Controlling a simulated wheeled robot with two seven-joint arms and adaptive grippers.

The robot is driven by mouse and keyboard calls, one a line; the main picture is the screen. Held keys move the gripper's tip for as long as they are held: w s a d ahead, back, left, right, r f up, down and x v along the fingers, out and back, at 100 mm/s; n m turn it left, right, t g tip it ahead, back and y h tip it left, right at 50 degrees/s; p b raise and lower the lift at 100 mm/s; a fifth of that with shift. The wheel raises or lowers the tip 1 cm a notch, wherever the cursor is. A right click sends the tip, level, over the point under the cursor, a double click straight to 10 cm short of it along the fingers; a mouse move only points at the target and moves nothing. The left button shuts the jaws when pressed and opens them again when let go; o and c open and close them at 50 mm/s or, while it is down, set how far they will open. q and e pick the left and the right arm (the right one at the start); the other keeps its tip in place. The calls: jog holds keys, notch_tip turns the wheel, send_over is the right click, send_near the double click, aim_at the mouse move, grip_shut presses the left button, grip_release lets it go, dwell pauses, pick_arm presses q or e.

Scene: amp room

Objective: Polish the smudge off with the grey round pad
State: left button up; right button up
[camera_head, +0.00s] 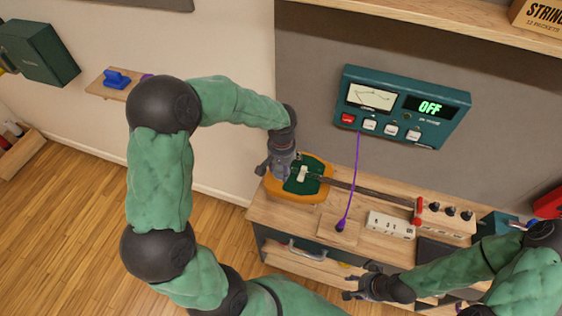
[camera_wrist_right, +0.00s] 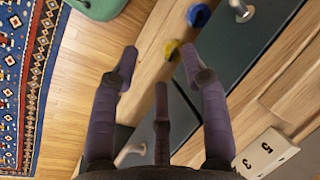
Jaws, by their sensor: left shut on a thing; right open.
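My left gripper (camera_head: 279,168) is over the left end of the orange guitar body (camera_head: 272,190) with its green top plate, low on the bench. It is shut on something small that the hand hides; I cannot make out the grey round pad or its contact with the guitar. I cannot see a smudge; the hand covers that part of the body. My right gripper (camera_head: 364,284) is open and empty in front of the bench's front edge. Its spread fingers also show in the right wrist view (camera_wrist_right: 160,70), with nothing between them.
The guitar's neck runs right across the bench (camera_head: 262,215). A purple cable (camera_head: 352,185) hangs from a teal wall meter (camera_head: 404,107) reading OFF. A white socket strip (camera_head: 390,225) and a knobbed wooden box (camera_head: 445,222) stand right.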

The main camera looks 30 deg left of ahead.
pick_arm(q)
jog(key=shift+d+r+p, duration=0.1)
jog(key=shift+r+p, duration=0.5)
jog(key=shift+r, duration=0.65)
